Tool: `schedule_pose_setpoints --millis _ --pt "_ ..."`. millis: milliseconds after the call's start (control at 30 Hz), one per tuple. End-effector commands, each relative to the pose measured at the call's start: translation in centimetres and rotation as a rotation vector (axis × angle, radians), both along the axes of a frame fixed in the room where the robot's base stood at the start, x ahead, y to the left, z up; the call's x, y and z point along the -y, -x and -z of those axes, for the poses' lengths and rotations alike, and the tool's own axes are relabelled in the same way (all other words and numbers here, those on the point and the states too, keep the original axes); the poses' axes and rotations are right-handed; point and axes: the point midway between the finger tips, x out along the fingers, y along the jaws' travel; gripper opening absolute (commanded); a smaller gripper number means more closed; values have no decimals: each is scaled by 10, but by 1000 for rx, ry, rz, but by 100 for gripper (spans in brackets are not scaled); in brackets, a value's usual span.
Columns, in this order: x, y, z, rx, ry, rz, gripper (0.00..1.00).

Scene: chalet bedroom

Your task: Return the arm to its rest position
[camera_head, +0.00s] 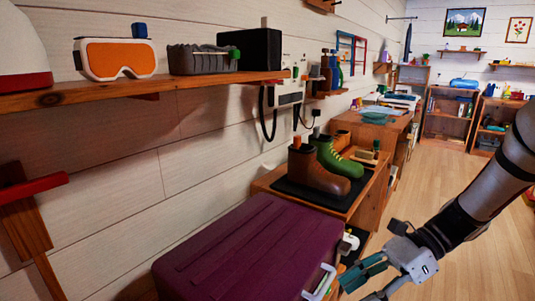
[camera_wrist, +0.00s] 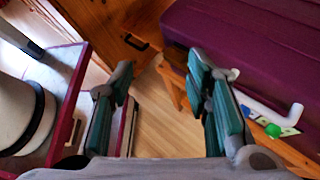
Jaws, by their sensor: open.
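My gripper (camera_head: 365,278) hangs at the lower right of the head view, at the end of my grey arm. It is beside the right end of a purple suitcase (camera_head: 235,250). In the wrist view my gripper (camera_wrist: 170,100) has its two teal-padded fingers spread wide apart. Nothing is between them except a view down to the wooden floor (camera_wrist: 160,130). The suitcase also shows at the upper right of the wrist view (camera_wrist: 245,45), with its pale handle near the right finger.
Boots (camera_head: 322,170) stand on a dark mat on a low wooden cabinet (camera_head: 365,205) behind the suitcase. A wall shelf (camera_head: 130,88) with orange goggles (camera_head: 116,57) runs along the left. Open floor (camera_head: 455,195) lies at the right. Part of my base shows left in the wrist view.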

Motion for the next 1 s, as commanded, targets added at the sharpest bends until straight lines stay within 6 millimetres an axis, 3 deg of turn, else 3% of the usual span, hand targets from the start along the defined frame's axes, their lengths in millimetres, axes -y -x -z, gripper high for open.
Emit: schedule_pose_setpoints --millis 200,500,800,1000 --pt "-18 51 -42 231 154 -297 44" --pt "-23 123 -78 523 333 -701 44" --pt "-9 188 -95 784 492 -1094 44" --pt "4 213 -96 896 565 -1277 44"
